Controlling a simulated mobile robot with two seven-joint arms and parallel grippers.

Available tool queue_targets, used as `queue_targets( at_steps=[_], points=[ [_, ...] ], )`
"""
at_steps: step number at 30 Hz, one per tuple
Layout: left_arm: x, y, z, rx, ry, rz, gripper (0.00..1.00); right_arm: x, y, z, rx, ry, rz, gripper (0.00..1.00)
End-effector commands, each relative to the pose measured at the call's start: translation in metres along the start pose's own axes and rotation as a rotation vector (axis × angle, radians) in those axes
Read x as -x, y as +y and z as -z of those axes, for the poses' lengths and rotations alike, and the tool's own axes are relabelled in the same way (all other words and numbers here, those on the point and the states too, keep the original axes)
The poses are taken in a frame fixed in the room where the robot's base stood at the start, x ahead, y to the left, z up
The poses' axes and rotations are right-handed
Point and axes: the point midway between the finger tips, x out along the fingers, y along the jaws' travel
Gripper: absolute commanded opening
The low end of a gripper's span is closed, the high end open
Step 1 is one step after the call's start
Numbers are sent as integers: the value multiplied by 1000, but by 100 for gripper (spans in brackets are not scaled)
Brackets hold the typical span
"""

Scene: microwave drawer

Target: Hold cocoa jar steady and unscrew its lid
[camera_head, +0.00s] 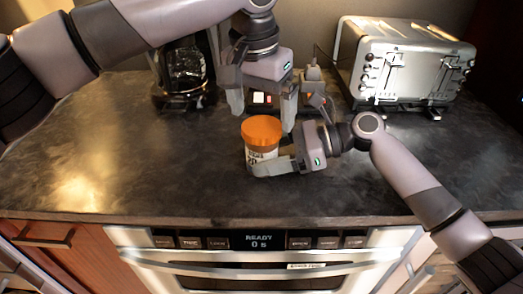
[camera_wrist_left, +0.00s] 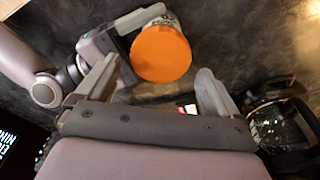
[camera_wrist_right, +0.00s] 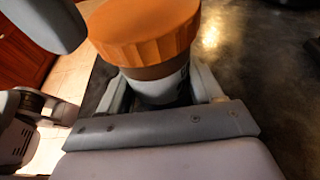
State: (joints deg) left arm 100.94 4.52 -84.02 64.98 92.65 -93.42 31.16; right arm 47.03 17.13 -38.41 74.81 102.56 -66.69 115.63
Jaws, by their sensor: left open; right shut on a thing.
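The cocoa jar (camera_head: 262,155) stands upright on the dark counter, with a pale label and a wide orange lid (camera_head: 262,130) on top. My right gripper (camera_head: 274,166) is shut around the jar body below the lid; the right wrist view shows its fingers on both sides of the jar (camera_wrist_right: 160,88). My left gripper (camera_head: 262,108) is open and points down, just behind and above the lid. In the left wrist view, the lid (camera_wrist_left: 160,54) lies just beyond the open fingers, not between them.
A silver toaster (camera_head: 402,62) stands at the back right, and a coffee maker (camera_head: 183,75) at the back left. A microwave drawer (camera_head: 265,262) sits below the counter's front edge. The counter (camera_head: 130,150) left of the jar is clear.

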Motion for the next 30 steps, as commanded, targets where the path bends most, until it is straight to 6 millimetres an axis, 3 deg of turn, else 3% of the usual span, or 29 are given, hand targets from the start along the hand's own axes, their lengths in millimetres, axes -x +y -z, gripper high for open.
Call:
queue_targets(
  at_steps=[7,19,24,30],
  points=[
    [-25,0,-4,-1,-1,-1,95,0,0,0,0,0,1,10],
    [-30,0,-4,0,1,0,95,0,0,0,0,0,1,10],
    [-29,0,-4,0,1,0,40,0,0,0,0,0,1,10],
    [-30,0,-4,11,0,2,39,0,0,0,0,0,1,10]
  ],
)
